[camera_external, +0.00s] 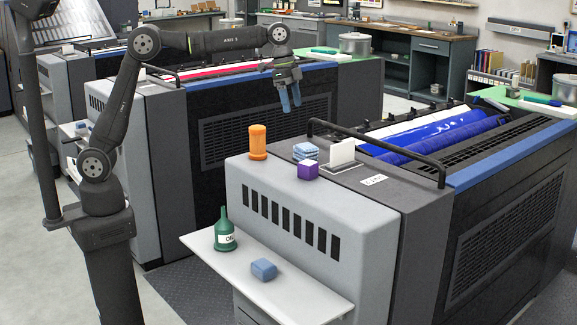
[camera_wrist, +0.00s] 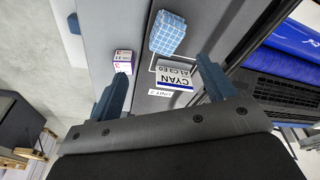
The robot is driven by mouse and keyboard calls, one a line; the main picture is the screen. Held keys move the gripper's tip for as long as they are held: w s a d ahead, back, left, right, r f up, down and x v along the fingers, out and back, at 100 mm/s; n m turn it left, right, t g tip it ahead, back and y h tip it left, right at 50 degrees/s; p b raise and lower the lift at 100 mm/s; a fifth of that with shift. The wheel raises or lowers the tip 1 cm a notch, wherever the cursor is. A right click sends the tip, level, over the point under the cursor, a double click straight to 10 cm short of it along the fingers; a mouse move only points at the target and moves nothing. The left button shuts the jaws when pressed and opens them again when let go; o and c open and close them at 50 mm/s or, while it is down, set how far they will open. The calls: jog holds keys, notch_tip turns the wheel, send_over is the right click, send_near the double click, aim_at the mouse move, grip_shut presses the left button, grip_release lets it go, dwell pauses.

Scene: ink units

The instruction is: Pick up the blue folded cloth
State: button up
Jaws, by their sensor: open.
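The blue folded cloth (camera_external: 305,151), light blue with a white check, lies on top of the near press unit's end housing. It also shows in the wrist view (camera_wrist: 167,33), near the top, beyond my fingertips and slightly right of the middle between them. My gripper (camera_external: 290,107) is open and empty, with blue fingers pointing down. It hangs above and apart from the cloth. Both fingers of my gripper (camera_wrist: 162,66) show in the wrist view with nothing between them.
A purple box (camera_external: 307,172) stands just in front of the cloth, a white card (camera_external: 342,153) to its right, and an orange container (camera_external: 257,142) to its left. A black rail (camera_external: 380,150) runs behind.

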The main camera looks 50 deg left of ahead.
jog(key=w+a+m, duration=0.1)
jog(key=w+m, duration=0.1)
jog(key=m, duration=0.1)
jog(key=m+g+h, duration=0.2)
jog(key=m, duration=0.3)
send_near(305, 145)
jog(key=x, duration=0.6)
jog(key=shift+s+f, duration=0.1)
jog(key=shift+s, duration=0.2)
jog(key=x, duration=0.5)
jog(key=shift+w+f, duration=0.1)
jog(key=shift+w, duration=0.3)
jog(key=c, duration=1)
